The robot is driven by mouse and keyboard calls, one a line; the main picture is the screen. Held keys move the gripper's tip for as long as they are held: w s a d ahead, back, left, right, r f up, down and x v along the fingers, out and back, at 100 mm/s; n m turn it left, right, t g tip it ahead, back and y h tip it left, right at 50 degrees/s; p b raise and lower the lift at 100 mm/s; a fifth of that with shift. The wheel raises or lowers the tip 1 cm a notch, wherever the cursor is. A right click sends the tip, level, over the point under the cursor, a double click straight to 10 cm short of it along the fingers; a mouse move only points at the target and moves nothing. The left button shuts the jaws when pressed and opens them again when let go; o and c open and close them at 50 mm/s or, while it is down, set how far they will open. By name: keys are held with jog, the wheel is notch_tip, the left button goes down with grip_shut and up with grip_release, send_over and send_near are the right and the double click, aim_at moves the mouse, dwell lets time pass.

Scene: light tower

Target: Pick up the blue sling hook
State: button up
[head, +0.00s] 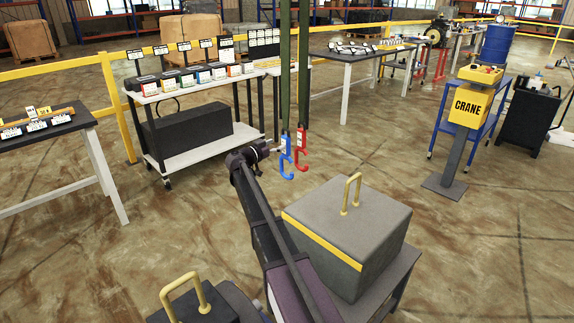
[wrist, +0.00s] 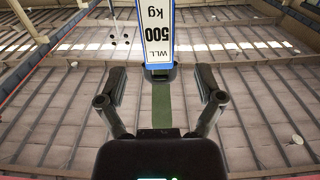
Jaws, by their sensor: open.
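The blue sling hook (head: 286,160) hangs from a dark green sling (head: 285,70) near the middle of the head view. The red sling hook (head: 301,150) hangs close beside it on the right. My gripper (head: 272,150) is just left of the blue hook, partly blurred by its small size. In the wrist view my gripper (wrist: 161,80) is open, with its two fingers apart. A blue-edged tag (wrist: 159,32) reading WLL 500 kg appears ahead, between the fingers' lines. The hook's curved end is not clear in the wrist view.
A grey block with a yellow handle (head: 330,225) stands below and right of the hooks. A white shelf cart (head: 190,150) with small boxes is behind on the left. The yellow CRANE panel (head: 470,105) is at right. Open floor lies around the hooks.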

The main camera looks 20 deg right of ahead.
aim_at(283, 142)
jog(key=shift+f+x, duration=0.2)
jog(key=shift+x, duration=2.4)
grip_shut()
